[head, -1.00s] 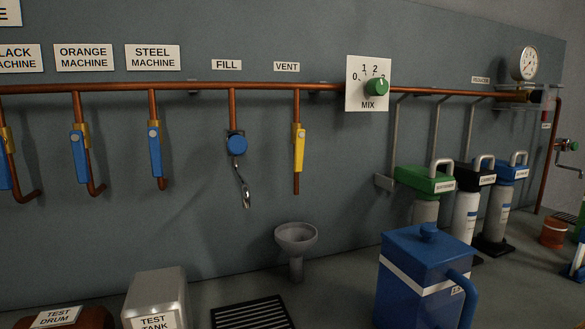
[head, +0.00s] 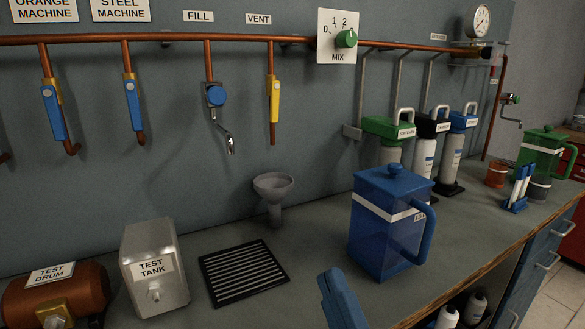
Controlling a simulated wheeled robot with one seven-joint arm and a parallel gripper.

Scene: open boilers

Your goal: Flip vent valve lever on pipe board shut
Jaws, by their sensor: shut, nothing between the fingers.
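The vent valve's yellow lever (head: 274,100) hangs below the VENT label (head: 258,19) on the wall board. It lies upright along its copper drop pipe (head: 272,134), in line with the pipe. No gripper can be made out in the head view, and nothing touches the lever.
A blue lidded jug (head: 385,232), a black grate (head: 243,273) and a steel test tank (head: 153,275) stand on the bench. An unidentified blue piece (head: 340,300) is cut off at the bottom edge. Blue-levered valves (head: 133,104) hang to the left. The air before the vent lever is clear.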

